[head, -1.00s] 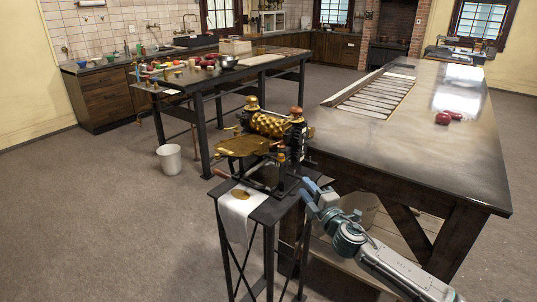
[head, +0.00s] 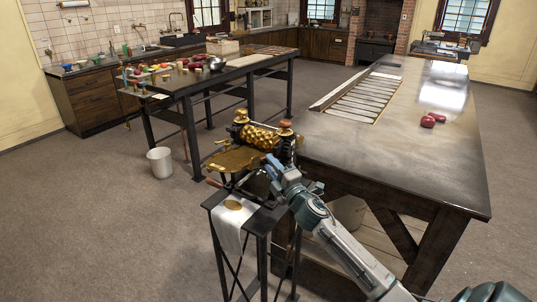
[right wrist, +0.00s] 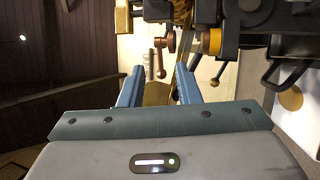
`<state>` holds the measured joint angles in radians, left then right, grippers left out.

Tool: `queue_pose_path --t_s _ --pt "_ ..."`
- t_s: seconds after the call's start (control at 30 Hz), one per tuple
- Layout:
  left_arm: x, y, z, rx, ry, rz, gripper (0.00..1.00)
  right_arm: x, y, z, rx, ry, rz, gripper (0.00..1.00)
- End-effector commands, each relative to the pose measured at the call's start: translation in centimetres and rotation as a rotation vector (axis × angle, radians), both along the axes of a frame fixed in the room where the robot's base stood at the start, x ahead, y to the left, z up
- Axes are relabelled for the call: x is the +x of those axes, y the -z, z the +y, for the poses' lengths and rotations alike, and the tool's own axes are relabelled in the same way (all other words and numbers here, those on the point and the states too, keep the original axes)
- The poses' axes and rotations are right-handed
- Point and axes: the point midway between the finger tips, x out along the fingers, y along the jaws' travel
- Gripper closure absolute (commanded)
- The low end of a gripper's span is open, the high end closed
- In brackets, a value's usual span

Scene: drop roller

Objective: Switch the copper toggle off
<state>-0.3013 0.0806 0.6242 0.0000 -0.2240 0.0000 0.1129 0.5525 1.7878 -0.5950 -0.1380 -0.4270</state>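The brass and black roller machine (head: 260,138) stands on a small dark stand in the head view. In the right wrist view, a copper-coloured lever with a rounded end (right wrist: 161,72) shows beyond and between my fingertips; it looks like the copper toggle. I cannot tell whether the fingers touch it. My right gripper (right wrist: 158,70) is open, with its two blue fingers apart. In the head view, my right gripper (head: 275,168) is at the machine's near right side and hides the toggle there. My left gripper is not in view.
A white cloth with a gold disc (head: 233,213) hangs over the stand's front. A white bucket (head: 160,162) stands on the floor at left.

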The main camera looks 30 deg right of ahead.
Motion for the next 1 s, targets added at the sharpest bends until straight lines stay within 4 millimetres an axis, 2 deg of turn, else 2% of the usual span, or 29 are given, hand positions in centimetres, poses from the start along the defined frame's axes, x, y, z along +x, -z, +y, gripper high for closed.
queue_pose_path --t_s 0.03,0.13,0.53,0.57,0.7,1.0 --pt "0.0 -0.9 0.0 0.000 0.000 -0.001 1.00 0.5 -0.5 0.0 0.003 0.001 0.000 0.70" --pt "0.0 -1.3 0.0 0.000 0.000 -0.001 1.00 1.2 -0.6 0.0 0.002 0.000 0.000 0.70" --pt "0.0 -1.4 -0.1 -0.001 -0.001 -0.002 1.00 1.8 -0.3 0.0 0.001 0.000 0.000 0.70" --pt "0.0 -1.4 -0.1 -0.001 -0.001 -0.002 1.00 1.8 -0.3 0.0 0.001 0.000 0.000 0.74" --pt "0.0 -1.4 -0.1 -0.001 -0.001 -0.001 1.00 1.7 -0.3 0.0 0.001 0.000 0.001 1.00" --pt "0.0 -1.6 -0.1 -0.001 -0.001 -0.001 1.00 1.7 -0.4 0.0 0.001 -0.006 0.001 1.00"
